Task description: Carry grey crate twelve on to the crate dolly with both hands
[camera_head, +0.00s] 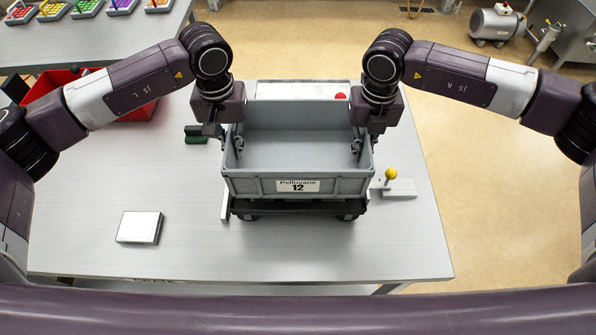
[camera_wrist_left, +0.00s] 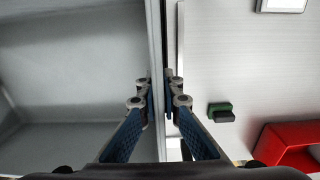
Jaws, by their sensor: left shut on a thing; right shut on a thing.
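Grey crate twelve (camera_head: 252,185) is empty, with a white label reading "Pelluvane 12" on its near wall. It sits upright on or just above the black crate dolly (camera_head: 297,210); I cannot tell whether it touches. The dolly's wheels stand at the table. My left gripper (camera_head: 232,145) is shut on the crate's left wall. In the left wrist view its fingers (camera_wrist_left: 160,90) pinch the wall's rim from both sides. My right gripper (camera_head: 361,143) is shut on the right wall, its fingertips partly hidden by the wrist.
A lever with a yellow knob (camera_head: 391,174) stands right of the crate. A white box (camera_head: 139,228) lies front left. A green and black block (camera_head: 196,134) and a red bin (camera_head: 130,108) are on the left. The table front (camera_head: 250,255) is clear.

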